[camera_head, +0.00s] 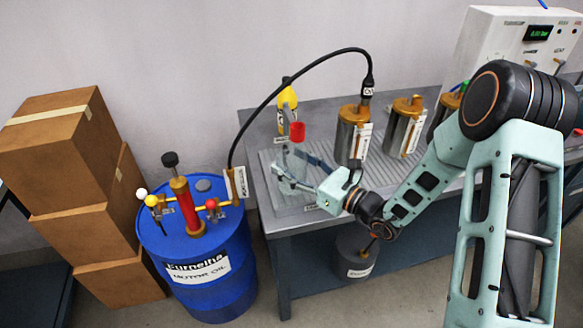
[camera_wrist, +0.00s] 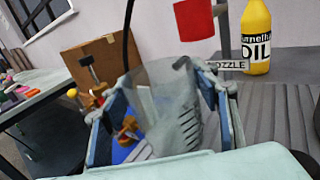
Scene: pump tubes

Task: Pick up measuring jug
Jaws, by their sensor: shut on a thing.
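The measuring jug (camera_head: 294,157) is clear and see-through, at the left end of the grey workbench. My gripper (camera_head: 290,171) reaches it from the right, with its fingers on either side of the jug. In the wrist view, the jug (camera_wrist: 163,100) fills the space between the two blue-grey fingers of my gripper (camera_wrist: 164,88), which are shut on it. It looks slightly tilted in that view. Its base is hard to make out through the fingers, so I cannot tell whether it touches the ribbed bench top.
Metal canisters (camera_head: 352,137) line the bench to the right. A black hose (camera_head: 290,78) arches overhead. A blue oil drum (camera_head: 195,262) with a pump stands left; cardboard boxes (camera_head: 75,175) are farther left.

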